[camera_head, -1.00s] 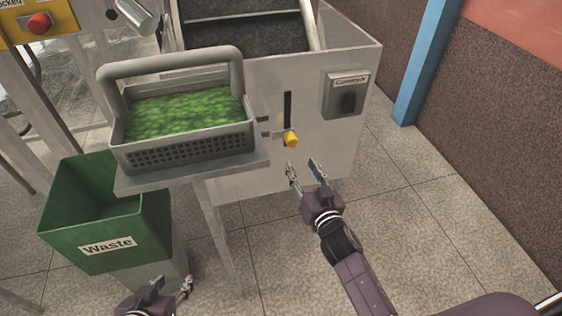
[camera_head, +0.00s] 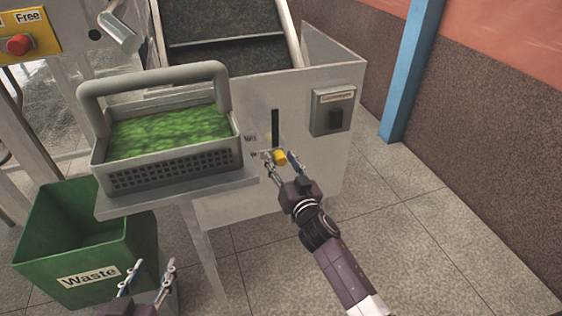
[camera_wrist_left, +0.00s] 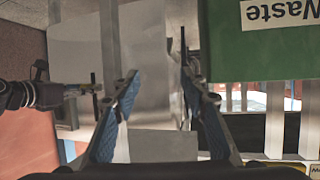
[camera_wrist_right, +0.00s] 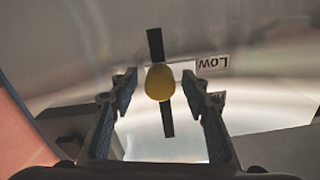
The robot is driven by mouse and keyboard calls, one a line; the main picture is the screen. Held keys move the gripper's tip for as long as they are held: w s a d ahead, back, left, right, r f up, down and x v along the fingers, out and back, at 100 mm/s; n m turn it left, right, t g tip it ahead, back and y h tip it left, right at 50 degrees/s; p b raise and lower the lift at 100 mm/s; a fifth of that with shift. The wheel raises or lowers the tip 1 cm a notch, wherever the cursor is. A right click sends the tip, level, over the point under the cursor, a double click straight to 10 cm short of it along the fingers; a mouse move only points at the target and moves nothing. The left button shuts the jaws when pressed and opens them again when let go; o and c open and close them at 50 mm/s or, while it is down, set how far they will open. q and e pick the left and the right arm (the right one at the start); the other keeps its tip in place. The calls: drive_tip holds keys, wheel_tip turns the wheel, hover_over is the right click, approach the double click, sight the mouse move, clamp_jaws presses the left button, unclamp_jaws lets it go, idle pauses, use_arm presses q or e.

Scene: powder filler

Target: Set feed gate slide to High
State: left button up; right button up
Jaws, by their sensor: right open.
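The feed gate slide shows as a yellow knob (camera_head: 280,157) at the lower end of a black vertical slot (camera_head: 275,124) in the grey machine's front panel. My right gripper (camera_head: 279,163) is open at the knob. In the right wrist view the knob (camera_wrist_right: 160,82) sits between the two open fingertips (camera_wrist_right: 159,80), with a gap on each side. An upside-down "Low" label (camera_wrist_right: 212,63) is beside it. My left gripper (camera_head: 154,272) is open and empty near the waste bin; the left wrist view also shows its fingers (camera_wrist_left: 158,80) apart.
A grey basket (camera_head: 170,165) of green material stands on a shelf left of the slot. A green waste bin (camera_head: 60,235) is below it. A switch box (camera_head: 331,112) is to the slot's right. Open floor lies to the right.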

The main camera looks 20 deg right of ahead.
clamp_jaws()
idle(0.3)
wheel_tip(320, 180, up, 2)
drive_tip(key=shift+r+p, duration=0.15)
drive_tip(key=shift+p, duration=0.95)
wheel_tip(320, 180, up, 2)
drive_tip(key=shift+p, duration=1)
wheel_tip(320, 180, up, 2)
drive_tip(key=shift+p, duration=1.05)
use_arm(q)
drive_tip(key=s+a+f+g+y, duration=0.1)
drive_tip(key=s+a+f+g, duration=0.1)
drive_tip(key=s+f+g, duration=0.2)
drive_tip(key=s+a+f+g+y, duration=0.1)
drive_tip(key=s+a+f+g, duration=0.2)
drive_tip(key=s+f+g, duration=0.2)
drive_tip(key=shift+s+a+f+g+y, duration=0.3)
drive_tip(key=shift+s+f, duration=1.6)
drive_tip(key=shift+s, duration=1.4)
use_arm(e)
drive_tip(key=shift+r, duration=0.2)
